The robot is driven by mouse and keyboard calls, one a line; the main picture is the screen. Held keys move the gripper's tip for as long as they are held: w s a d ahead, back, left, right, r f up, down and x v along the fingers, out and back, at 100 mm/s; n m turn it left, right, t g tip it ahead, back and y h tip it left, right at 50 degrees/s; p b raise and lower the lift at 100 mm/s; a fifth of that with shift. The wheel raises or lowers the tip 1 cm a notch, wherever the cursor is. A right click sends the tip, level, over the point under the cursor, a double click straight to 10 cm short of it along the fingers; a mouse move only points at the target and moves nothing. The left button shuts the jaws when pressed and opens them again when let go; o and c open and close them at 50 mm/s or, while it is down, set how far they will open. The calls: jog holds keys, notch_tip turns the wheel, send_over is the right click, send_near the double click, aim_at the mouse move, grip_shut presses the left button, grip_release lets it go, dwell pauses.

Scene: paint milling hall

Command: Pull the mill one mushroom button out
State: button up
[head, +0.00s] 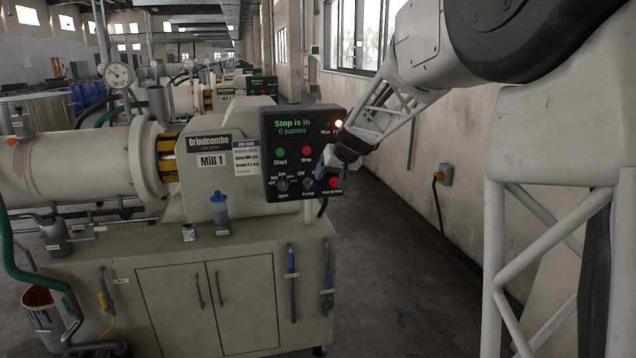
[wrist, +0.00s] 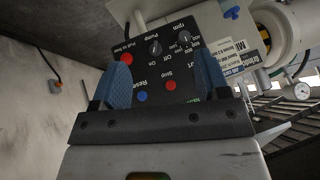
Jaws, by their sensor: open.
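The mill one mushroom button is a red round button (head: 334,182) at the lower right of the dark control panel (head: 268,134), partly hidden by my gripper in the head view. The wrist view shows it upside down as a red button (wrist: 127,58) with a pull label, close by the left finger's tip. My gripper (head: 326,168) is in front of the panel's right side, open and empty. In the wrist view its blue fingers (wrist: 164,62) stand wide apart with the panel beyond them. The panel display (head: 293,127) reads "Stop is in, 0 passes".
The panel also has a green Start button (head: 280,152), a red Stop button (head: 306,151), a blue Reset button (wrist: 141,97), a Pump knob (wrist: 155,47) and an rpm dial (wrist: 184,36). The floor to the right is clear.

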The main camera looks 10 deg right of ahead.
jog(key=w+d+f+t, duration=0.1)
jog(key=w+d+f, duration=0.15)
jog(key=w, duration=0.35)
jog(key=w+d+f, duration=0.1)
jog(key=w+d, duration=0.2)
jog(key=w, duration=0.3)
jog(key=t, duration=0.1)
send_near(336, 180)
jog(key=shift+w+a+f+m+h, duration=0.15)
jog(key=shift+w+a+f+m, duration=0.05)
jog(key=shift+w+f, duration=0.25)
jog(key=shift+w+a+f+m+h, duration=0.15)
jog(key=shift+w+a+f+m, duration=0.15)
jog(key=shift+f, duration=0.2)
jog(key=shift+w+f, duration=0.1)
jog(key=shift+w, duration=0.05)
jog(key=shift+x, duration=3.8)
